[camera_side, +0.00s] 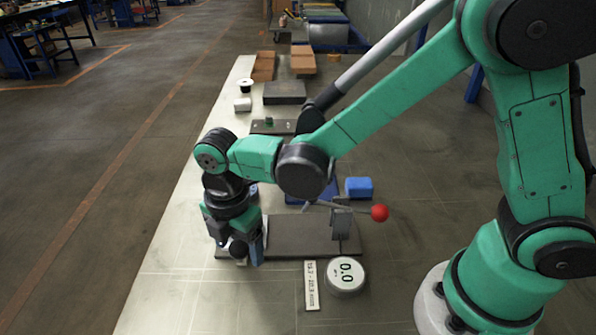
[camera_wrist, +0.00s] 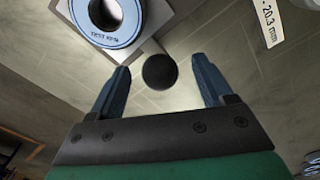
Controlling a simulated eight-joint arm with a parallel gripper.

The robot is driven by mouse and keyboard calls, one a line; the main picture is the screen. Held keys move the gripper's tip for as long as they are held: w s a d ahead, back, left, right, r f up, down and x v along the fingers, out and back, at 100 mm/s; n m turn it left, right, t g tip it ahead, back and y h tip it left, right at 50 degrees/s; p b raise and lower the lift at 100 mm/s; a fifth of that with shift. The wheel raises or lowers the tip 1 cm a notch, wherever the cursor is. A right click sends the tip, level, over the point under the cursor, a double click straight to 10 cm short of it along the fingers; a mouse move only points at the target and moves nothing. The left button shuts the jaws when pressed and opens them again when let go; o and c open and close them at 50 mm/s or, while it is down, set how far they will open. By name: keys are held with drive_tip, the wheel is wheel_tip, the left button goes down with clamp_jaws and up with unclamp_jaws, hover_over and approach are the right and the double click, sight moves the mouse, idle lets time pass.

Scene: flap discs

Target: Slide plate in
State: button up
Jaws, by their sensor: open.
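A dark grey flat plate (camera_side: 290,236) lies on the bench under and to the right of my gripper in the side view. I cannot tell whether it is the task's plate. My gripper (camera_side: 238,252) points down at the plate's left end, fingers apart. In the wrist view my gripper (camera_wrist: 160,66) is open, with a black round knob (camera_wrist: 160,72) between the blue fingers, apparently touching neither. The knob (camera_side: 239,247) also shows in the side view. A ring-shaped disc (camera_wrist: 130,32) with a blue band and lettering lies beyond the left finger; its upper part is cut off.
A lever with a red ball (camera_side: 379,213) reaches right from a bracket (camera_side: 343,222) on the plate. A round gauge (camera_side: 346,275) reads 0.0 beside a label strip (camera_side: 311,286). A blue block (camera_side: 359,187) lies behind. The bench's front left (camera_side: 175,285) is clear.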

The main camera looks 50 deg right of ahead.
drive_tip(key=c, duration=0.9)
drive_tip(key=shift+s+d, duration=2.95)
drive_tip(key=shift+d, duration=0.05)
drive_tip(key=shift+c, duration=0.2)
drive_tip(key=o, duration=0.9)
drive_tip(key=shift+o, duration=0.2)
wheel_tip(320, 180, up, 8)
